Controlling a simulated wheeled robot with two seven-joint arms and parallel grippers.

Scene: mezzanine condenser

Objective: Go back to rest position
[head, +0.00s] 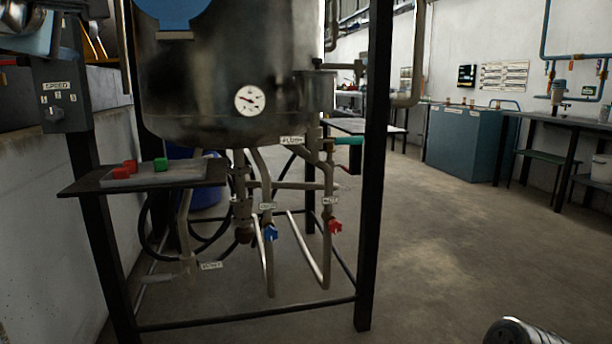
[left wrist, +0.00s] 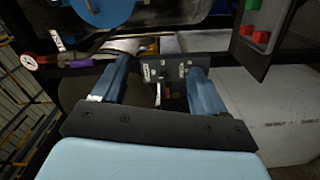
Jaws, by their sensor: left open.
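My left gripper (head: 36,42) shows only in part at the top left edge of the head view, close above the grey SPEED control box (head: 62,98). In the left wrist view the blue fingers of my left gripper (left wrist: 158,78) are spread apart. A dark panel with small white labels (left wrist: 165,70) shows between and beyond them. I see nothing held between the fingers; whether they touch the panel I cannot tell.
A steel vessel (head: 225,75) with a round gauge (head: 250,99) stands on a black frame (head: 373,180). A shelf (head: 140,180) with red and green buttons juts out in front. Blue (head: 270,232) and red (head: 335,226) valves hang below. Open floor (head: 460,250) lies to the right.

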